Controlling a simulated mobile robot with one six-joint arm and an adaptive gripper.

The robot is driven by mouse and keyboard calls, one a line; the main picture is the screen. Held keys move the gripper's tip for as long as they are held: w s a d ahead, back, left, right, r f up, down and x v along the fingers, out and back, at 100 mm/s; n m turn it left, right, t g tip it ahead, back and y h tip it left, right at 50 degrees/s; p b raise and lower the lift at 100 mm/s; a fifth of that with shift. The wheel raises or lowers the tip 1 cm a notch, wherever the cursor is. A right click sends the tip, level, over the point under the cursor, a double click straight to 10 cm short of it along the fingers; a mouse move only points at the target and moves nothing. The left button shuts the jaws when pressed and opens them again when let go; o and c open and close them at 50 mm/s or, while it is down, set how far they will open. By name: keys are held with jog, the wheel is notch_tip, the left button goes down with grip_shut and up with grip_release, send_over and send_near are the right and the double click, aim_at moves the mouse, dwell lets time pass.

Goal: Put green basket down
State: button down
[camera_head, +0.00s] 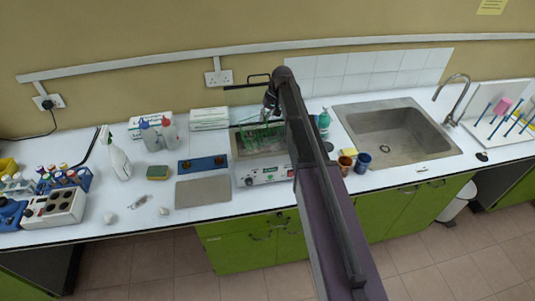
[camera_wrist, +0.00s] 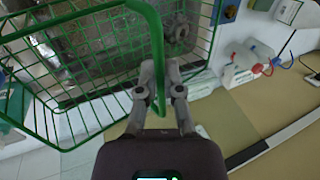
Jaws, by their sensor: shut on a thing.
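The green wire basket (camera_head: 262,136) hangs from my gripper (camera_head: 271,103) over the open tub of a white bath device (camera_head: 264,176) with a front control panel. From the head view I cannot tell whether its bottom is inside the tub or above it. In the wrist view the basket (camera_wrist: 60,75) fills the left, and grey metal shows through its mesh. My gripper (camera_wrist: 161,80) is shut on the basket's thick green handle (camera_wrist: 157,50). My arm hides part of the bath's right side.
Left of the bath are a grey plate (camera_head: 203,191), a blue tray (camera_head: 202,164), a sponge (camera_head: 157,173) and bottles (camera_head: 168,131). On the right are mugs (camera_head: 362,163), a green bottle (camera_head: 324,123) and the sink (camera_head: 397,133). The wall stands close behind.

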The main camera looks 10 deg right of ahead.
aim_at(266, 129)
jog(key=shift+d, duration=0.2)
jog(key=shift+f, duration=0.2)
notch_tip(266, 129, down, 6)
jog(key=b, duration=0.6)
dwell(0.4)
notch_tip(266, 129, down, 3)
jog(key=b, duration=0.3)
jog(key=shift+s+f+b, duration=0.2)
jog(key=shift+f+b, duration=0.05)
jog(key=shift+b, duration=0.3)
jog(key=shift+w+d, duration=0.1)
